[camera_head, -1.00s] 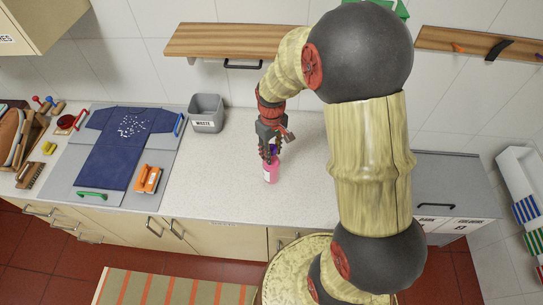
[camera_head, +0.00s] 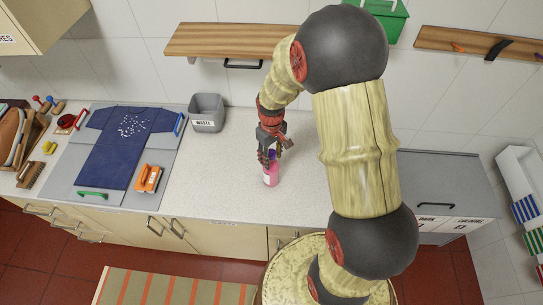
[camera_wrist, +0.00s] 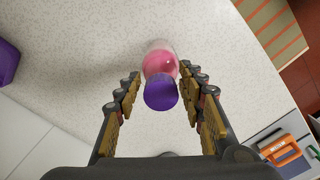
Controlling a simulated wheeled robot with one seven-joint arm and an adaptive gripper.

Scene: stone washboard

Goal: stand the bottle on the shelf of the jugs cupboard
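A pink bottle (camera_head: 270,179) with a purple cap stands upright on the pale worktop, near its front edge. The wrist view shows the bottle (camera_wrist: 160,65) with its cap (camera_wrist: 161,92) towards me. My gripper (camera_head: 271,158) is above the bottle and pointed down at it. In the wrist view my gripper (camera_wrist: 160,92) is open, with one finger row on each side of the cap and gaps visible between. No jugs cupboard can be made out for certain; a wall cupboard (camera_head: 38,22) at top left has a partly cut-off label.
A grey waste bin (camera_head: 207,113) stands behind left of the bottle. A wooden wall shelf (camera_head: 235,40) hangs behind; a grey labelled unit (camera_head: 450,185) stands right.

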